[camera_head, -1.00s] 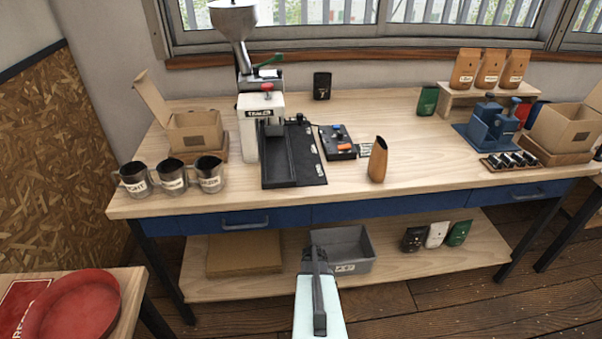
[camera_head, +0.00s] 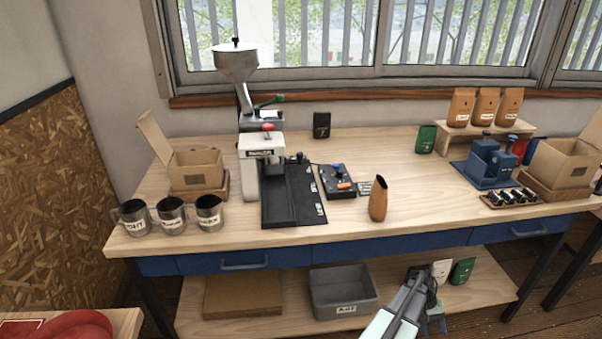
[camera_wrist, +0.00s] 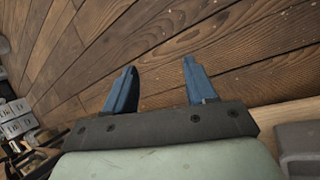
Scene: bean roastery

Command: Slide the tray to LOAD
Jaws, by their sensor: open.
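A black tray (camera_head: 280,208) sits on a dark base on the worktop, in front of and beside the white grinder (camera_head: 262,165). Small white labels (camera_head: 319,207) run along the right side of the base; they are too small to read surely. My gripper (camera_head: 435,326) is below the worktop's front edge, to the right of the tray and well apart from it. In the wrist view my gripper (camera_wrist: 158,68) has two blue fingers spread apart, with nothing between them and the plank floor behind.
Metal pitchers (camera_head: 172,216) stand left of the tray. A control box (camera_head: 337,182) and an orange-brown scoop-like vessel (camera_head: 378,199) stand to its right. Blue drawers (camera_head: 400,244) run under the worktop edge. A grey bin (camera_head: 343,294) sits on the lower shelf. The worktop's right-centre is clear.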

